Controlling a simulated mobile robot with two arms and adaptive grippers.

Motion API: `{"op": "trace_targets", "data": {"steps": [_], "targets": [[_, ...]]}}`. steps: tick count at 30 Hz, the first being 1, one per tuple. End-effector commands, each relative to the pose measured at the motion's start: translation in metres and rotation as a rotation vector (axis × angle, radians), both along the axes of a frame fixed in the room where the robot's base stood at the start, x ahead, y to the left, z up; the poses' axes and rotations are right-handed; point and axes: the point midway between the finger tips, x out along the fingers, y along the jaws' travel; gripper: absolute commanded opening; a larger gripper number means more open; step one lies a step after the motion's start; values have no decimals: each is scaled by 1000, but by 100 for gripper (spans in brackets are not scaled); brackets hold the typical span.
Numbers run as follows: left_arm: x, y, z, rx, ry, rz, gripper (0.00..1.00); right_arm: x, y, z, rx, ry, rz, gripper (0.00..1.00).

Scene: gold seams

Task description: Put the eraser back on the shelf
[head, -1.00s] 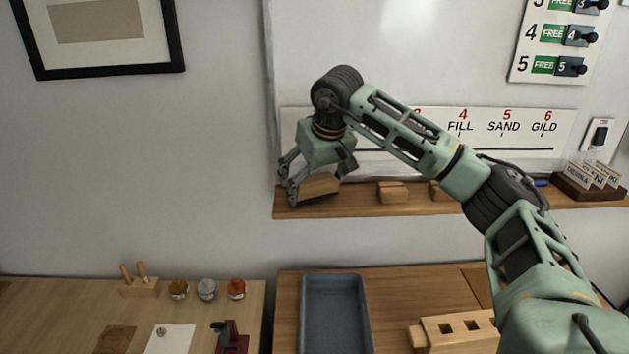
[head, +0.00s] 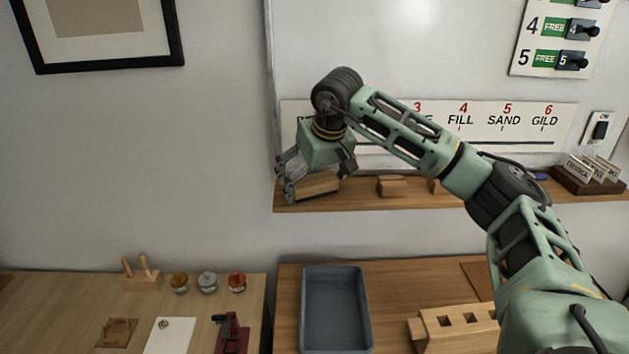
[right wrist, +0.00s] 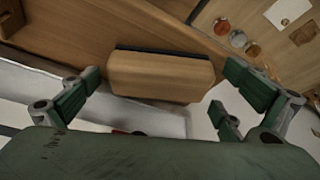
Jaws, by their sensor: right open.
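The eraser (head: 318,186), a wooden block with a dark felt strip, rests on the left end of the wall shelf (head: 345,200) under the whiteboard. In the right wrist view the eraser (right wrist: 160,76) lies across the space between the fingers, with a gap at each side. My right gripper (head: 313,182) is open at the eraser and not closed on it. In the right wrist view its fingers (right wrist: 165,90) are spread wide. My left gripper is not in view.
Small wooden blocks (head: 391,186) and a card holder (head: 588,180) stand farther right on the shelf. Below are a grey tray (head: 366,310), a slotted wooden block (head: 455,328) and a table with small jars (head: 208,282).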

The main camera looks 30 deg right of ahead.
Motion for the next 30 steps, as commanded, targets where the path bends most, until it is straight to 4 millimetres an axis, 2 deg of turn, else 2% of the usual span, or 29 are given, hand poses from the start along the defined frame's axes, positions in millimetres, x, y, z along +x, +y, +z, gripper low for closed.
{"op": "trace_targets", "data": {"steps": [5, 15, 19, 24, 30], "targets": [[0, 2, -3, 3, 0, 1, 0, -4, 1, 13, 1, -4, -1, 100], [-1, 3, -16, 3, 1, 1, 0, -30, 5, 79, 0, -6, 0, 100], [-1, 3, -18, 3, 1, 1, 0, -38, 7, 98, 1, -3, 1, 100], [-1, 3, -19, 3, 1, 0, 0, -44, 7, 111, 1, -2, 0, 100], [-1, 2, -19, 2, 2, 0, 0, -45, 7, 113, 0, 0, 0, 100]]}}
